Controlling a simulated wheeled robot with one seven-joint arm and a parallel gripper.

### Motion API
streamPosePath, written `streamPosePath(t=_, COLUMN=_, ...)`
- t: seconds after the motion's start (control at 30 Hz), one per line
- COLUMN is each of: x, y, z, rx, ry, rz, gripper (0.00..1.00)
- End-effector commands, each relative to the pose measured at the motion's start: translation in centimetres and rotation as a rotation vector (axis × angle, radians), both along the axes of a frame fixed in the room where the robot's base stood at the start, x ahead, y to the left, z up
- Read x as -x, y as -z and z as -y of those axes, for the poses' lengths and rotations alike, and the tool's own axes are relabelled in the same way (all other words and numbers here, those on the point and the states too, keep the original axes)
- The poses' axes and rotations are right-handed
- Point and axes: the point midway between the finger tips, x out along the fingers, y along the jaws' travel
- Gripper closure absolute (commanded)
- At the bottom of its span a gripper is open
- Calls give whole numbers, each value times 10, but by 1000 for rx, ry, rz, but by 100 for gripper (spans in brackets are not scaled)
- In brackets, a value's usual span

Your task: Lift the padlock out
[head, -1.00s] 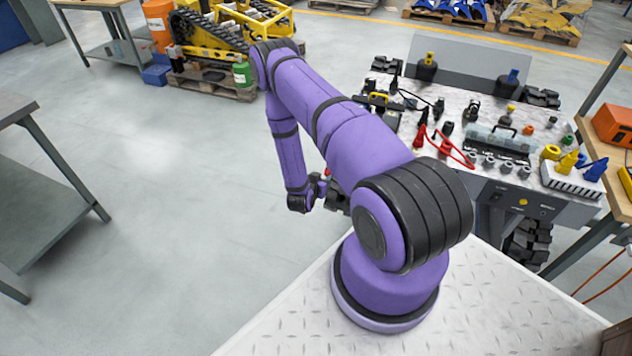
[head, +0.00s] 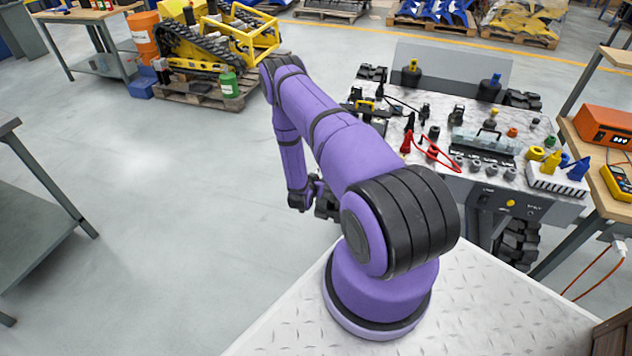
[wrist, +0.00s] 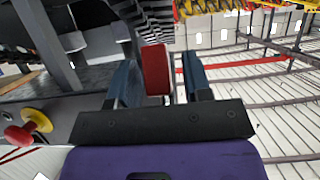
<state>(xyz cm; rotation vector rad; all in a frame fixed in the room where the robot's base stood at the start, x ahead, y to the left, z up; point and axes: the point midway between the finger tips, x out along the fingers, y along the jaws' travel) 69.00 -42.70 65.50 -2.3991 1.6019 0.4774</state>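In the wrist view, a red block (wrist: 156,70), which looks like the padlock's body, sits between my gripper's (wrist: 160,78) two blue-grey fingers. It is close to the left finger, and a thin light gap shows on its right. I cannot tell whether the fingers grip it. Its shackle does not show. In the head view, my gripper (head: 325,203) hangs low, left of the carrier (head: 520,198), partly hidden behind my arm. No padlock can be made out there.
A red knob on a yellow collar (wrist: 35,122) is at the wrist view's left. The carrier's top holds clips, knobs and a red cable (head: 432,152). A bench (head: 597,150) stands right, a grey table (head: 40,240) left. The floor (head: 200,200) between is clear.

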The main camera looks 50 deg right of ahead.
Motion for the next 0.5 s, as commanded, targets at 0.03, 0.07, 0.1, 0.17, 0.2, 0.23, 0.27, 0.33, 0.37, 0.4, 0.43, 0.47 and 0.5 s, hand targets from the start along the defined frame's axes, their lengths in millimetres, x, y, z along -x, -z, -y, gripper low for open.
streamPosePath(t=0.03, x=0, y=0, z=0, rx=0, ry=0, rz=0, gripper=67)
streamPosePath(t=0.07, x=0, y=0, z=0, rx=0, ry=0, rz=0, gripper=74)
streamPosePath(t=0.1, x=0, y=0, z=0, rx=0, ry=0, rz=0, gripper=83)
streamPosePath(t=0.17, x=0, y=0, z=0, rx=0, ry=0, rz=0, gripper=97)
streamPosePath(t=0.2, x=0, y=0, z=0, rx=0, ry=0, rz=0, gripper=100)
streamPosePath(t=0.23, x=0, y=0, z=0, rx=0, ry=0, rz=0, gripper=100)
streamPosePath(t=0.27, x=0, y=0, z=0, rx=0, ry=0, rz=0, gripper=100)
streamPosePath(t=0.33, x=0, y=0, z=0, rx=0, ry=0, rz=0, gripper=100)
streamPosePath(t=0.37, x=0, y=-1, z=0, rx=0, ry=0, rz=0, gripper=100)
streamPosePath(t=0.4, x=0, y=-1, z=0, rx=0, ry=0, rz=0, gripper=100)
streamPosePath(t=0.43, x=0, y=-2, z=0, rx=1, ry=0, rz=0, gripper=100)
streamPosePath(t=0.47, x=0, y=-3, z=0, rx=1, ry=0, rz=0, gripper=100)
streamPosePath(t=0.5, x=0, y=-4, z=0, rx=1, ry=0, rz=0, gripper=100)
